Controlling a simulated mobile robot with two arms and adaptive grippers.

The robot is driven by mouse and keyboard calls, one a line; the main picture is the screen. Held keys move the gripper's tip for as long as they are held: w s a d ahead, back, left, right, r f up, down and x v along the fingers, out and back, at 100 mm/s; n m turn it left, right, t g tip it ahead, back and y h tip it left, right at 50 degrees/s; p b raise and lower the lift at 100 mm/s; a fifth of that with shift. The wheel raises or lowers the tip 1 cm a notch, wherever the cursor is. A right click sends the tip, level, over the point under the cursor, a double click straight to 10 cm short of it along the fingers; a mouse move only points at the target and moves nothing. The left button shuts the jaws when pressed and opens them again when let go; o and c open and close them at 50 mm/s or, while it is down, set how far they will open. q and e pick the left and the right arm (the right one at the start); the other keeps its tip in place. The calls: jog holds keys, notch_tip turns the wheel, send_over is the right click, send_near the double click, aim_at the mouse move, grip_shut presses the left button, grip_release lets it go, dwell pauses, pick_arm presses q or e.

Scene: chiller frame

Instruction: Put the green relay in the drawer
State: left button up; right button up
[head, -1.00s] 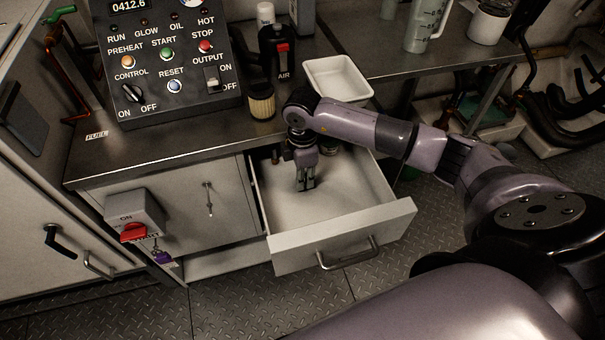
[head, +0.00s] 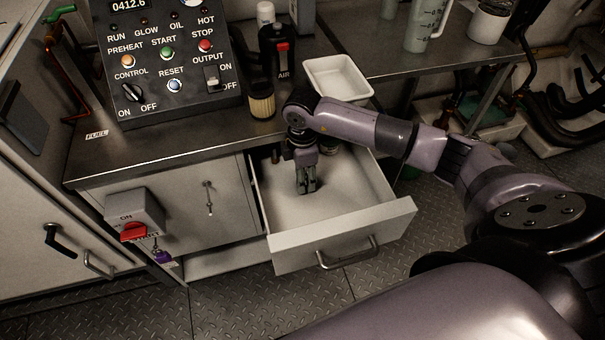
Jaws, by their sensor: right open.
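The drawer (head: 345,228) under the workbench is pulled out, and its pale floor shows. My right gripper (head: 307,188) points down inside the drawer, near its left middle, with its fingertips at or close to the floor. It is open, though the gap between the fingers looks small from here. A dull greenish tint shows at the fingertips. I cannot tell whether this is the green relay, and I see no clear outline of it elsewhere. My left gripper is not in view.
The workbench holds a control panel (head: 165,62), a brown cylindrical filter (head: 261,101), a dark AIR bottle (head: 282,60) and an empty white tray (head: 338,76). A small dark item (head: 275,154) is at the drawer's back left.

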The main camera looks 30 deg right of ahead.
jog(key=shift+w+r, duration=0.1)
jog(key=shift+r, duration=0.5)
notch_tip(320, 180, up, 11)
jog(key=shift+b, duration=0.3)
